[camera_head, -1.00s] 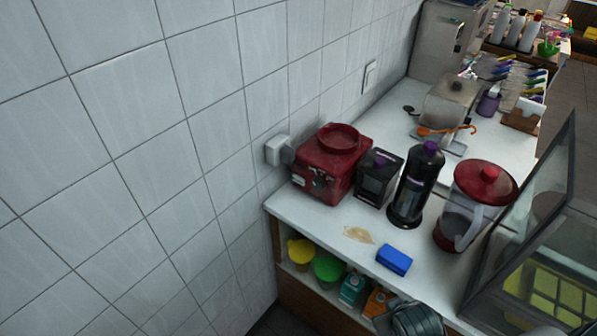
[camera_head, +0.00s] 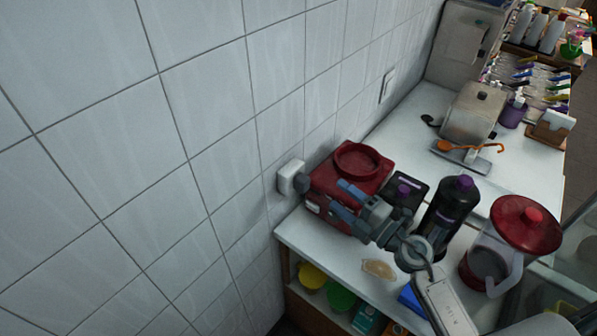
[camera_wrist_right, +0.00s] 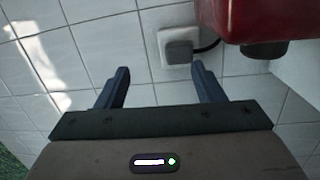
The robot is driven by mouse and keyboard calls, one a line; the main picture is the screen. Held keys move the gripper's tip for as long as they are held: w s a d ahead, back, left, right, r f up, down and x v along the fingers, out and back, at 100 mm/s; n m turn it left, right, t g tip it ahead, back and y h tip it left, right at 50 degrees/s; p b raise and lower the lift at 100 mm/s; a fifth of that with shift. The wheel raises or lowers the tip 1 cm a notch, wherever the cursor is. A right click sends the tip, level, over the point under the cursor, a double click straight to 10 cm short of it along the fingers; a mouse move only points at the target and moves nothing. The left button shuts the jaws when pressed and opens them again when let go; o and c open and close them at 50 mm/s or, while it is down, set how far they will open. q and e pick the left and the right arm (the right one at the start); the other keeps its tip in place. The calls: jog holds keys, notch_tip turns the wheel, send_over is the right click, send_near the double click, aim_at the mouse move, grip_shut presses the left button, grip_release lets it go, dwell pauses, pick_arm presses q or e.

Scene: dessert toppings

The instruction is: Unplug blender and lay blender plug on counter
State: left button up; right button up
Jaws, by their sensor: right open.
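The red blender base (camera_head: 372,161) stands on the white counter (camera_head: 305,232) against the tiled wall. A white wall socket (camera_head: 288,176) with the grey blender plug (camera_head: 302,184) in it is left of the base. In the right wrist view the plug (camera_wrist_right: 177,52) sits in the socket, and a dark cord runs from it to the right. My right gripper (camera_head: 345,201) is open and empty, in front of the base in the head view. In the right wrist view its fingers (camera_wrist_right: 160,68) point towards the wall, with the plug beyond the right finger. My left gripper is out of view.
A dark box (camera_head: 407,187), a black bottle with a purple cap (camera_head: 452,211) and a jug with a red lid (camera_head: 525,228) stand right of the base. A tan patch (camera_head: 379,269) and a blue block (camera_head: 410,299) lie in front. The counter's front left is clear.

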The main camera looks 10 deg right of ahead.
aim_at(307, 186)
jog(key=w+a, duration=0.1)
jog(key=w+a+f+n+g, duration=0.1)
jog(key=w+a, duration=0.1)
jog(key=w+a+n+g+y, duration=0.1)
jog(key=shift+w+a+f, duration=0.15)
jog(key=shift+w+f, duration=0.05)
jog(key=shift+f, duration=0.15)
jog(key=p+x, duration=0.1)
jog(key=x, duration=0.2)
jog(key=shift+w+a+p, duration=0.3)
jog(key=shift+w+a, duration=0.05)
jog(key=shift+f, duration=0.1)
dwell(0.7)
jog(key=shift+p, duration=0.35)
jog(key=shift+p, duration=0.3)
dwell(0.4)
